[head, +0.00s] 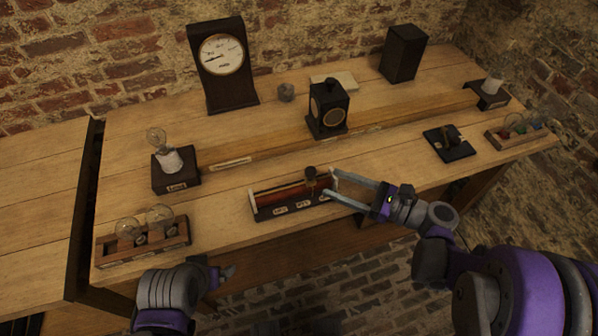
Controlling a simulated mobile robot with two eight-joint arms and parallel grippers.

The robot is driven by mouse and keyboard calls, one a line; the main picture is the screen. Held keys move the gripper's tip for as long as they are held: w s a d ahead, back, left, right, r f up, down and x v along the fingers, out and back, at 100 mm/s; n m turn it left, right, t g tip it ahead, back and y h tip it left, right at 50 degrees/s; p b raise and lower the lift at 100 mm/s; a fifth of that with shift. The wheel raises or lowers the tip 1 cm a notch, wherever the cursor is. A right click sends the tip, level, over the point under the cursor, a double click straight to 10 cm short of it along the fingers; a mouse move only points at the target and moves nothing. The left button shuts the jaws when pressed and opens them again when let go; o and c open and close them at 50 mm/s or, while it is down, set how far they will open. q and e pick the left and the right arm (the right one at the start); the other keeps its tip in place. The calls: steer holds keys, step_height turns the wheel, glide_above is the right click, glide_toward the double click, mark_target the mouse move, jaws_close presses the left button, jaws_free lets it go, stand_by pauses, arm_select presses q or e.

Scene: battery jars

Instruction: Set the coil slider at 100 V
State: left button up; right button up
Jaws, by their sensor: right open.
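The coil slider (311,174) is a dark knob on a long box with a red coil (283,196), near the front edge of the bench. The knob stands right of the box's middle. Pale labels (303,204) run along the box's front, too small to read. My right gripper (330,182) is open, its two fingers reaching in from the right at the box's right end, close to the knob. I cannot tell whether a finger touches it. My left gripper (229,272) is low at the front left, off the bench edge; its jaws are too small to judge.
A dial meter (222,56) in a dark case stands at the back left. A black lantern-like box (328,108) stands behind the coil. Bulb holders (143,240) sit at the front left and right. A black switch base (449,144) lies to the right. Bare wood surrounds the coil box.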

mark_target(310, 177)
steer(key=shift+w, duration=0.15)
steer(key=x, duration=1)
steer(key=shift+w+a+r, duration=0.1)
steer(key=shift+a+r, duration=0.05)
steer(key=shift+a, duration=0.15)
jaws_close()
stand_by(0.9)
